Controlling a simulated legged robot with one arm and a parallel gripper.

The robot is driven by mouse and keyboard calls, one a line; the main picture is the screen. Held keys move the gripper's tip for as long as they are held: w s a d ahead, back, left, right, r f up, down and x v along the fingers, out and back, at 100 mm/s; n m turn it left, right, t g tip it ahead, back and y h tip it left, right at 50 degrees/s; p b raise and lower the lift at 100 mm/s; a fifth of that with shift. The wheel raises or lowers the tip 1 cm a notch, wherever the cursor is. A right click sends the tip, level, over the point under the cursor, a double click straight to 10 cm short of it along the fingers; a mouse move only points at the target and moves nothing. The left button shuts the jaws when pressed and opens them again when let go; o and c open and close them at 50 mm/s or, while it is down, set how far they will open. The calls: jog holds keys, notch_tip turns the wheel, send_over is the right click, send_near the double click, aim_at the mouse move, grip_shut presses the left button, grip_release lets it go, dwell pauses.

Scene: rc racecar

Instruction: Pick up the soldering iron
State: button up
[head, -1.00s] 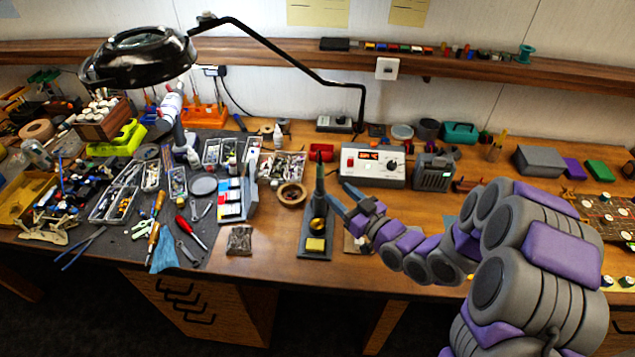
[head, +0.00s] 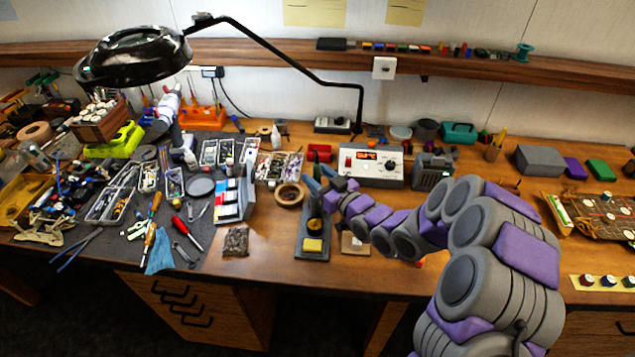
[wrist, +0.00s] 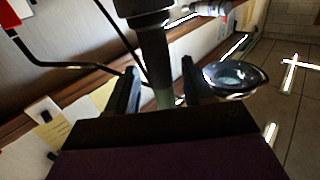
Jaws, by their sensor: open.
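The soldering iron (head: 315,208) stands upright in its dark stand (head: 314,252), which has a yellow sponge at its front. My gripper (head: 320,178) is at the iron's handle from the right, and its fingers hide much of the upper handle in the head view. In the wrist view, the dark shaft and greenish handle of the iron (wrist: 158,55) run between the two spread fingers of my gripper (wrist: 160,78). The gripper is open, with gaps visible on both sides of the handle. Contact with the handle cannot be told.
A soldering station (head: 372,164) with a lit display stands behind my arm. A magnifier lamp (head: 135,55) hangs over the left side. A round wooden dish (head: 289,194) and a blue-and-white box (head: 232,202) are left of the stand. Bare wood lies in front.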

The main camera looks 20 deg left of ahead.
jog(key=shift+w+a, duration=0.1)
jog(key=shift+a, duration=0.3)
jog(key=shift+c, duration=0.3)
jog(key=shift+d, duration=0.1)
jog(key=c, duration=0.9)
notch_tip(320, 180, up, 18)
jog(key=p, duration=0.3)
jog(key=shift+p, duration=0.4)
